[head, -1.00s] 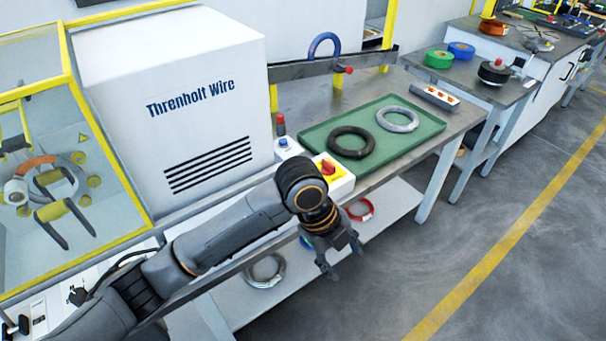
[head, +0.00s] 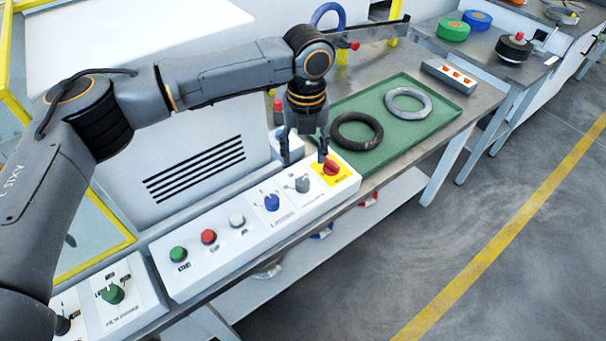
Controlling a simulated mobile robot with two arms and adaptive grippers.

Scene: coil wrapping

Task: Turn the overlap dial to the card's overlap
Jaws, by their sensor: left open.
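A white control panel (head: 205,275) runs along the table's front edge. It carries a blue dial (head: 271,202), a grey dial (head: 302,184) and a red rotary switch (head: 331,167) on a yellow plate. A green dial (head: 112,293) sits on a separate panel at lower left. The labels are too small to read, so I cannot tell which is the overlap dial. I cannot make out the card. My left gripper (head: 304,160) points down, open and empty, above the panel's far end, near the grey dial and the red switch. My right gripper is out of view.
A green tray (head: 440,123) holds a black coil (head: 357,131) and a grey coil (head: 408,103). Green (head: 179,254), red (head: 208,237) and white (head: 237,220) buttons line the panel. A large white machine housing (head: 215,150) stands behind it. The floor at right is clear.

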